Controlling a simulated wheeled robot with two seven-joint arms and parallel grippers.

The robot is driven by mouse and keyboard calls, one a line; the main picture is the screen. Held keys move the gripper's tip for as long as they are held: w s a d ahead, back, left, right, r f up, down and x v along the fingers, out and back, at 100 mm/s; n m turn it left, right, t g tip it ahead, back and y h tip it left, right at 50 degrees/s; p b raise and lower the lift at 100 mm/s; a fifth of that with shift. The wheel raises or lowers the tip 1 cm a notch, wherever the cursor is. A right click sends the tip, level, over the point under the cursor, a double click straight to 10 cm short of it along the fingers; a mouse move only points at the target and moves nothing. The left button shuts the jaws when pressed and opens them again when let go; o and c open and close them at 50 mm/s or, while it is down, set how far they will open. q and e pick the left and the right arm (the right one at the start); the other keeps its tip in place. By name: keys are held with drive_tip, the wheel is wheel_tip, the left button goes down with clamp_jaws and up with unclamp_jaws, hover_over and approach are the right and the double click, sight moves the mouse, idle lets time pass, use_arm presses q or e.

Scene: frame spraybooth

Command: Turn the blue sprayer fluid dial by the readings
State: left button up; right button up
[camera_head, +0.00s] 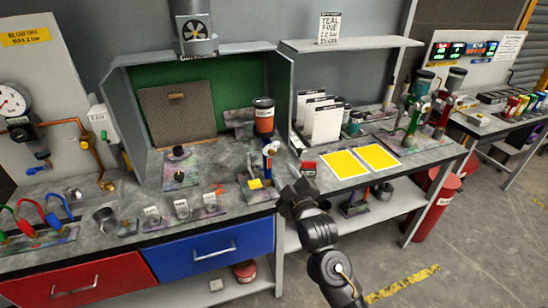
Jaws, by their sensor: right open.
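A sprayer with blue and white parts (269,150) stands at the right end of the booth bench, with a dark-lidded orange-red cup (264,116) above it. Its fluid dial is too small to make out. My right gripper (291,183) is just right of and nearer than the sprayer, apart from it as far as I can see; it is open and empty. A panel with small lit readings (465,49) hangs at the far right; the digits are too small to read. My left gripper is not in view.
Two yellow sheets (361,162) lie on the right bench, with a green sprayer (414,112) behind. Small labelled cups (182,208) stand along the booth bench front. A round gauge (12,101) is at far left. Red cylinders (435,205) stand below the right bench.

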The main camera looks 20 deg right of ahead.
sight(272, 154)
drive_tip(key=w+p, duration=0.1)
drive_tip(key=w, duration=0.6)
drive_tip(key=w+p, duration=0.1)
drive_tip(key=w, duration=0.2)
drive_tip(key=shift+w+a+p, duration=0.3)
drive_tip(key=shift+a+p, duration=0.05)
drive_tip(key=shift+c, duration=0.3)
clamp_jaws()
